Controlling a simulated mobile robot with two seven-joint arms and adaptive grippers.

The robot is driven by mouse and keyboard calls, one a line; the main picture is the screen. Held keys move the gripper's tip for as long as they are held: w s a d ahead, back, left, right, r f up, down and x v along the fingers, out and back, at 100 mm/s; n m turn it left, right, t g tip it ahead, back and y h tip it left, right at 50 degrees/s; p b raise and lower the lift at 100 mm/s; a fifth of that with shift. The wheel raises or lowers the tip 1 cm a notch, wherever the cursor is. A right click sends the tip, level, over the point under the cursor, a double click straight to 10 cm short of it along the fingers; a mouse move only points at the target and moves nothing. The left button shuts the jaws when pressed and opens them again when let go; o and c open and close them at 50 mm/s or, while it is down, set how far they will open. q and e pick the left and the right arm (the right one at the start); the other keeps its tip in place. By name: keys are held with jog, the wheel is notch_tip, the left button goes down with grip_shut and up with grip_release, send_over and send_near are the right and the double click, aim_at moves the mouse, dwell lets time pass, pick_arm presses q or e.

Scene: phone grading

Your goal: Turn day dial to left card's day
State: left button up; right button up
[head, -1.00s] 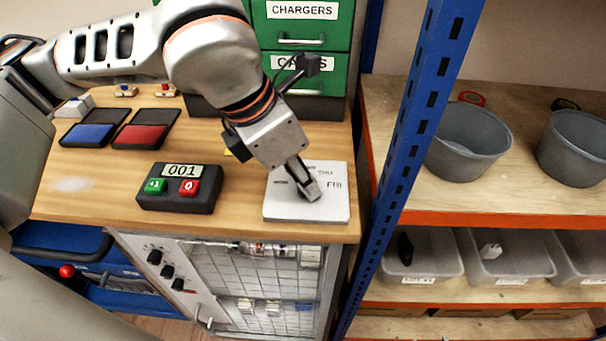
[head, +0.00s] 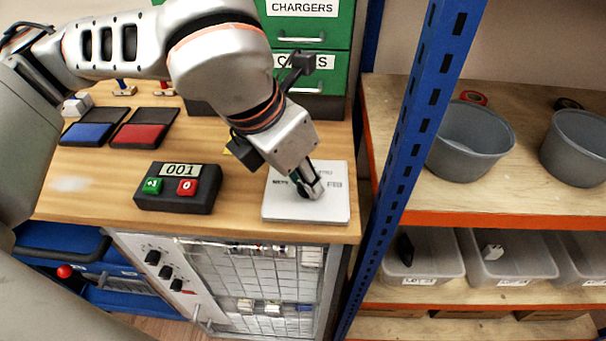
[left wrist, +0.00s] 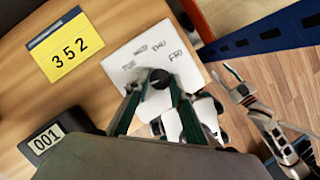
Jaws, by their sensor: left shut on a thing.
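The day dial is a white plate (head: 285,211) at the bench's front right corner. In the left wrist view the plate (left wrist: 188,82) shows THU and FRI; its other words are blurred or covered. Its round black knob (left wrist: 157,79) sits between my left gripper's fingertips (left wrist: 153,88). In the head view my left gripper (head: 309,188) points down onto the plate, shut on the knob, which it mostly hides. The pointer's direction is unclear. I see no card with a readable day. A silver gripper-like part (left wrist: 262,115), perhaps my right gripper, shows at the right.
A black counter box (head: 179,188) reading 001 stands left of the dial. A yellow-and-blue panel (left wrist: 65,46) reads 352. Blue (head: 90,131) and red (head: 144,132) trays lie further left. A blue shelf post (head: 411,150) rises close right of the bench.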

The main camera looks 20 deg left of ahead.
pick_arm(q)
jog(key=o, duration=1.1)
jog(key=shift+o, duration=0.2)
jog(key=v, duration=1.2)
